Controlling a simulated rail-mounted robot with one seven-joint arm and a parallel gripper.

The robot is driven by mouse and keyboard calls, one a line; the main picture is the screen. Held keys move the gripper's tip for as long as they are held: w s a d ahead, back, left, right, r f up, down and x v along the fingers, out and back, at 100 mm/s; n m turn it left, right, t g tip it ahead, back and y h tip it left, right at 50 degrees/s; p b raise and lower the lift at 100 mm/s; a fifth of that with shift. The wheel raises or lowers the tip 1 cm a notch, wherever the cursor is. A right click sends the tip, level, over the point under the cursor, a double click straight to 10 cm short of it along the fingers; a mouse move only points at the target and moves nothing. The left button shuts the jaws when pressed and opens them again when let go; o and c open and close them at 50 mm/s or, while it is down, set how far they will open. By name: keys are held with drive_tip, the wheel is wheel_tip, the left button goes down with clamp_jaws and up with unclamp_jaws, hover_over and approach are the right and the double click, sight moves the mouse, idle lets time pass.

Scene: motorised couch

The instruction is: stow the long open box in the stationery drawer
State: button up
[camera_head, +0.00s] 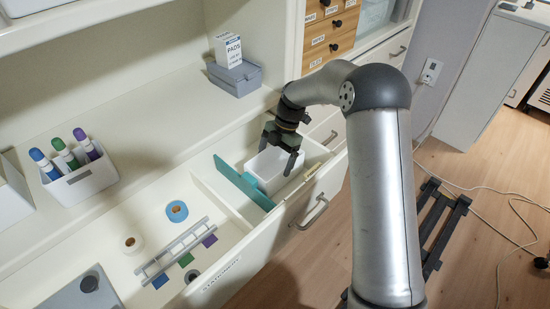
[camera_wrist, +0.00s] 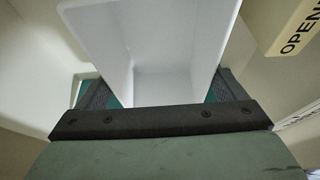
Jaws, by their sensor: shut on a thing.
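The long open box (camera_head: 268,168) is white and hollow, at the right compartment of the pulled-out stationery drawer (camera_head: 262,243). My gripper (camera_head: 281,150) is over it with its fingers pointing down. In the wrist view, the white box (camera_wrist: 160,50) sits between the two dark fingers of my gripper (camera_wrist: 160,92), which is shut on it. I cannot tell whether the box touches the drawer floor.
The drawer's left part holds a blue tape roll (camera_head: 177,211), a pale roll (camera_head: 132,245), a grey rack (camera_head: 172,252) and a grey box (camera_head: 85,295). A marker holder (camera_head: 82,180) and a grey case (camera_head: 235,78) stand on the counter. A yellow "OPEN" piece (camera_wrist: 292,25) is close at right.

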drive_tip(key=shift+f+b, duration=0.4)
drive_tip(key=shift+f, duration=0.15)
drive_tip(key=o, duration=1.1)
